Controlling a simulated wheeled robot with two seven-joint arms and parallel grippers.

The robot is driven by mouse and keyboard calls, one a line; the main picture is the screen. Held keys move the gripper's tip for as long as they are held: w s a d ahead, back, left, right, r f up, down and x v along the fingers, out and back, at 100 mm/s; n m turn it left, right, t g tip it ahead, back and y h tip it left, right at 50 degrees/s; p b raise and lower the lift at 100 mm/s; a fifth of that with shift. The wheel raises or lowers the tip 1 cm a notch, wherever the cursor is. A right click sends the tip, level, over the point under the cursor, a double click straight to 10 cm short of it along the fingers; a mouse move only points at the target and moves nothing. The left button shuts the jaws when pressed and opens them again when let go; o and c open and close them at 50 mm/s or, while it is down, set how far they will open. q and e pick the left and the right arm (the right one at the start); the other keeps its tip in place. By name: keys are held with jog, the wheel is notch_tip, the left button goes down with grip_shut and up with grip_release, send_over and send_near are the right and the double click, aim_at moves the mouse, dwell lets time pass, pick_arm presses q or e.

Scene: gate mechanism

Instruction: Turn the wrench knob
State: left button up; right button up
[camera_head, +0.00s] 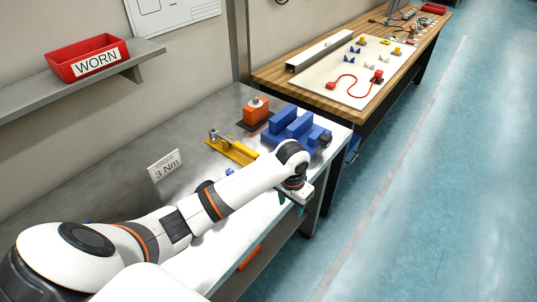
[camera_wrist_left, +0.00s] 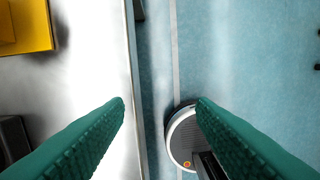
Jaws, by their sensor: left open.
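I cannot tell for sure which part is the wrench knob. A blue block mechanism (camera_head: 293,122) stands on the near table, with a small dark knob (camera_head: 326,139) at its right end. A yellow fixture (camera_head: 236,151) with a grey metal post (camera_head: 214,136) lies to its left. An orange block (camera_head: 255,112) with a light round top stands behind. My left gripper (camera_head: 291,203) is at the table's front edge, nearer the camera than the blue mechanism. In the left wrist view its green fingers (camera_wrist_left: 160,108) are apart with nothing between them. My right gripper is not in view.
The near table's metal top (camera_head: 215,245) is partly hidden by my left arm. A "3 Nm" sign (camera_head: 165,165) stands at its back. A red "WORN" bin (camera_head: 90,60) sits on a wall shelf. A wooden bench (camera_head: 365,100) stands beyond; open floor (camera_head: 430,200) lies right.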

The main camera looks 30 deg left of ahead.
pick_arm(q)
jog(key=w+a+r+n, duration=0.3)
jog(key=w+a+r, duration=0.2)
jog(key=a+r, duration=0.2)
jog(key=w+a+r+n, duration=0.2)
jog(key=w+a+r, duration=0.3)
jog(key=a+r, duration=0.3)
jog(key=shift+g, duration=0.4)
jog(key=f, duration=0.4)
jog(key=f+p, duration=0.1)
jog(key=f, duration=0.3)
jog(key=f+p, duration=0.1)
jog(key=f, duration=0.3)
jog(key=shift+d, duration=0.3)
jog(key=c, duration=1)
